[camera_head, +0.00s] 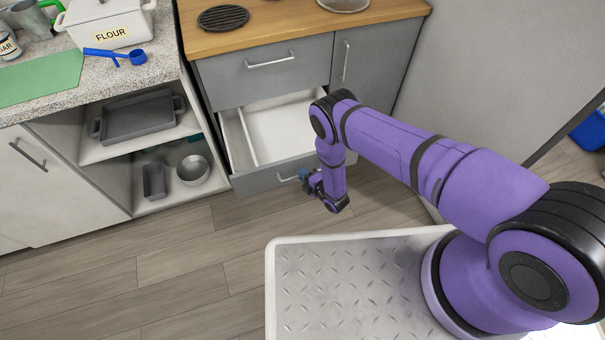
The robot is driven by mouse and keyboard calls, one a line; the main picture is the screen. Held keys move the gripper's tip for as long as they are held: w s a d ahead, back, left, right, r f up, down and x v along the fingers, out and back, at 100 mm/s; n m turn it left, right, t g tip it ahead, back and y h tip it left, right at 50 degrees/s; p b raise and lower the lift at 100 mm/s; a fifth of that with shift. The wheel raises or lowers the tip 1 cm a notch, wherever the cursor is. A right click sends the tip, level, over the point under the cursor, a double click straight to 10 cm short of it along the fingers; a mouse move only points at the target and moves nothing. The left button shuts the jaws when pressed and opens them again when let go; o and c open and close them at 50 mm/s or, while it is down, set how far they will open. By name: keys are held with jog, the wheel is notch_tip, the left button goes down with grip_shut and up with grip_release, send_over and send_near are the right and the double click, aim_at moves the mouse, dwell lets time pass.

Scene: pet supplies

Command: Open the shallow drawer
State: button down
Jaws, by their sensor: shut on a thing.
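The grey lower drawer (262,182) under the wooden counter is pulled out, and its pale interior (279,128) shows, looking empty. Its bar handle (288,179) is on the front. My gripper (306,177) is at the right part of this handle and is shut on it; my arm partly hides the contact and the drawer's right side. The upper drawer (262,77) above it is shut, with its own bar handle (270,61).
A grey cabinet door (368,65) is shut at the right. Open shelves on the left hold a roasting tray (137,117), a bowl (193,170) and a loaf tin (154,181). Wooden floor (190,260) is clear before the drawer. My base platform is at the bottom.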

jog(key=shift+s+d, duration=0.15)
jog(key=shift+s, duration=0.05)
jog(key=c, duration=1.1)
grip_release()
jog(key=shift+c, duration=0.2)
jog(key=v, duration=1)
jog(key=shift+s+d, duration=0.2)
jog(key=shift+s, duration=0.1)
